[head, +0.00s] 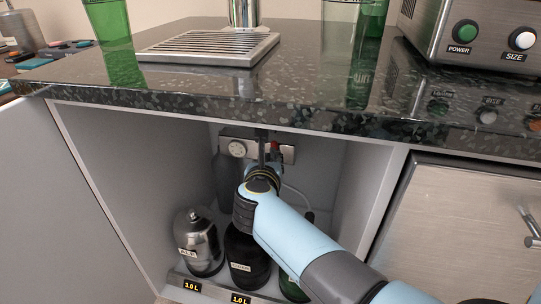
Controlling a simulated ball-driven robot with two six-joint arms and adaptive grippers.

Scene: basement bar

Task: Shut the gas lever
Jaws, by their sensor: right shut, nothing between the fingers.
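A small red lever (275,150) shows at the back of the open cabinet, on a pale metal plate (289,155) with a round white gauge (237,149) to its left. My right gripper (262,140) reaches into the cabinet from the lower right and is shut and empty. Its dark fingers point up just left of the red lever. Whether they touch it I cannot tell. The gripper and wrist hide part of the plate and what lies behind. My left gripper is out of view.
Below, a silver keg (198,245), a black keg (247,265) and a partly hidden green one stand on the cabinet floor. A grey cylinder (224,185) stands behind. The dark countertop (220,95) overhangs the opening. A drip tray (208,47) and an appliance (470,35) stand on it.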

